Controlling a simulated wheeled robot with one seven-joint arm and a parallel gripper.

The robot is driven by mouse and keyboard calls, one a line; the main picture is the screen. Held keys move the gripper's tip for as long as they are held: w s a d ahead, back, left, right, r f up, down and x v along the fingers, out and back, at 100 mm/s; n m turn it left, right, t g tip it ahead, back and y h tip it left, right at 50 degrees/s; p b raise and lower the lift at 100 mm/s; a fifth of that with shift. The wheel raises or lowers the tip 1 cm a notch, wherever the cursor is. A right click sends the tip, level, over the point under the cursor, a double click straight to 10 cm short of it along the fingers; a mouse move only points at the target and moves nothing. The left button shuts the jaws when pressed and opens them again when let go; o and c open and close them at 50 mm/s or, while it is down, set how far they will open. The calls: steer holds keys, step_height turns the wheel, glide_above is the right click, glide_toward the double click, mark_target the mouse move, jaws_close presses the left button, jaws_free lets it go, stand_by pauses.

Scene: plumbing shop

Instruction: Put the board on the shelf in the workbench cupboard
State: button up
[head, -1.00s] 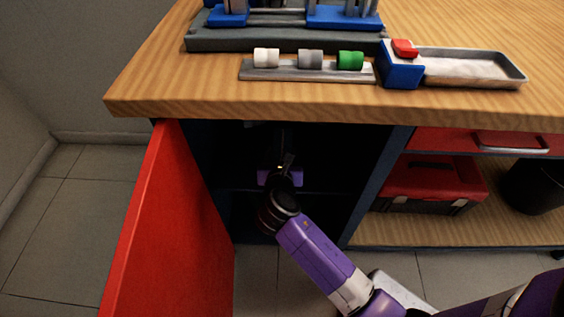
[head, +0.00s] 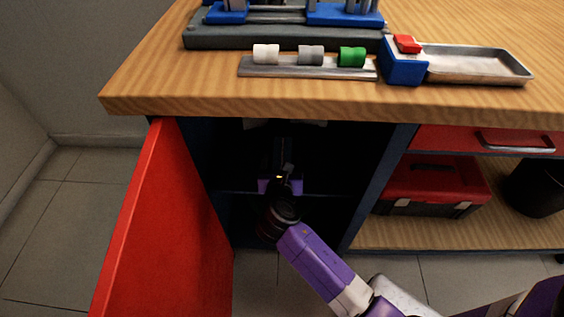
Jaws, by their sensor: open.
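The workbench cupboard (head: 350,158) stands open and is dark inside. The front edge of its shelf (head: 235,192) shows as a thin line. My gripper (head: 283,143) is inside the cupboard, above the shelf edge, and open. Its fingers are hard to make out in the dark. A pale thing (head: 257,123) shows just under the benchtop edge, deep in the cupboard beyond my gripper. It may be the board, but most of it is hidden and I cannot tell what it rests on.
The red cupboard door (head: 165,225) is swung open at the left. On the benchtop (head: 440,105) are a rack with white, grey and green cylinders (head: 305,69), a blue block (head: 403,67) and a metal tray (head: 480,66). A red toolbox (head: 430,182) sits to the right.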

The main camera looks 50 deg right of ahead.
steer(key=p+v, duration=0.4)
steer(key=v, duration=0.8)
steer(key=s+a+f+m+t+y, duration=0.3)
steer(key=s+a+m+y, duration=0.7)
steer(key=s, duration=0.4)
steer(key=s+r+m+t, duration=0.1)
steer(key=s+r+m, duration=0.3)
steer(key=r+m, duration=0.3)
steer(key=s+a+r+m+t, duration=0.1)
steer(key=s+r+m+t, duration=0.1)
steer(key=s+r+m, duration=0.3)
step_height(320, 180, up, 4)
steer(key=m, duration=0.3)
steer(key=shift+s+a+m+t+y, duration=0.3)
steer(key=shift+a+y, duration=0.05)
steer(key=shift+y, duration=0.05)
step_height(320, 180, up, 22)
steer(key=p, duration=2.1)
steer(key=shift+f+p, duration=0.2)
steer(key=shift+p, duration=0.2)
